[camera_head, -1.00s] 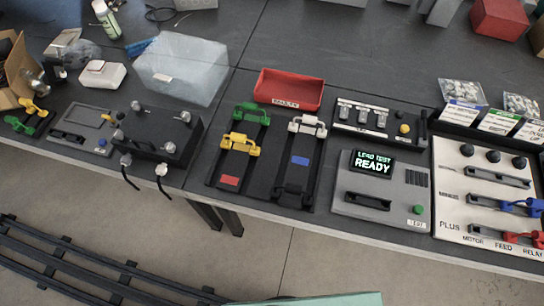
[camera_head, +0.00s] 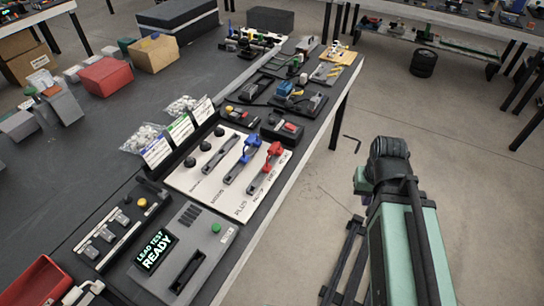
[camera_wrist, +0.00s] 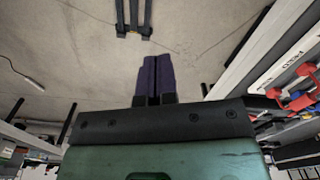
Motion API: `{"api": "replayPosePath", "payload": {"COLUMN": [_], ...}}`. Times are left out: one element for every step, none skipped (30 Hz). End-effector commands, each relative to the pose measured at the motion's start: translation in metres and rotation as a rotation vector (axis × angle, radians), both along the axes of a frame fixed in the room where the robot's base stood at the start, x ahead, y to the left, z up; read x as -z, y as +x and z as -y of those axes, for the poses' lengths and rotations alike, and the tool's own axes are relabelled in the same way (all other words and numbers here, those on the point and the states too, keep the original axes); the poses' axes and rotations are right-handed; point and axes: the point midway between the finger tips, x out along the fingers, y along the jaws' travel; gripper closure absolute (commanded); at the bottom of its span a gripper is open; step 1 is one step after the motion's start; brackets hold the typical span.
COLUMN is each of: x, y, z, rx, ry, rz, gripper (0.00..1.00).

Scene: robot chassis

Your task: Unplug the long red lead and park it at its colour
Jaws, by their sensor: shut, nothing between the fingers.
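The white panel (camera_head: 180,178) stands at the middle of the bench with slots and dark knobs. Red plugs (camera_head: 273,150) sit at its right side, beside blue plugs (camera_head: 250,141). I cannot tell which red piece is the long lead. Red plugs also show at the right edge of the wrist view (camera_wrist: 302,70). My gripper (camera_wrist: 151,60) is shut and empty, its two dark fingers together over bare floor, apart from the panel. In the head view my arm is right of the bench, and the fingers cannot be made out. The colour-marked racks are out of view.
The lead tester (camera_head: 168,262), its screen reading "LEAD TEST READY", stands in front of the panel. Label cards (camera_head: 180,130) line the panel's back edge. A red bin (camera_head: 38,285) is at lower left. Small devices (camera_head: 292,97) crowd the bench beyond. The floor aisle right is mostly clear.

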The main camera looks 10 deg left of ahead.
Motion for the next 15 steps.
{"api": "replayPosePath", "payload": {"x": [0.0000,0.0000,0.0000,0.0000,0.0000,0.0000,0.0000,0.0000,0.0000,0.0000,0.0000,0.0000,0.0000,0.0000,0.0000], "y": [0.0000,0.0000,0.0000,0.0000,0.0000,0.0000,0.0000,0.0000,0.0000,0.0000,0.0000,0.0000,0.0000,0.0000,0.0000], "z": [0.0000,0.0000,0.0000,0.0000,0.0000,0.0000,0.0000,0.0000,0.0000,0.0000,0.0000,0.0000,0.0000,0.0000,0.0000], "rx": [0.000,0.000,0.000,0.000,0.000,0.000,0.000,0.000,0.000,0.000,0.000,0.000,0.000,0.000,0.000], "ry": [0.000,0.000,0.000,0.000,0.000,0.000,0.000,0.000,0.000,0.000,0.000,0.000,0.000,0.000,0.000], "rz": [0.000,0.000,0.000,0.000,0.000,0.000,0.000,0.000,0.000,0.000,0.000,0.000,0.000,0.000,0.000], "gripper": [1.00,1.00,1.00,1.00,1.00,1.00,1.00,1.00,1.00,1.00,1.00,0.95,0.91,0.86,0.80]}}
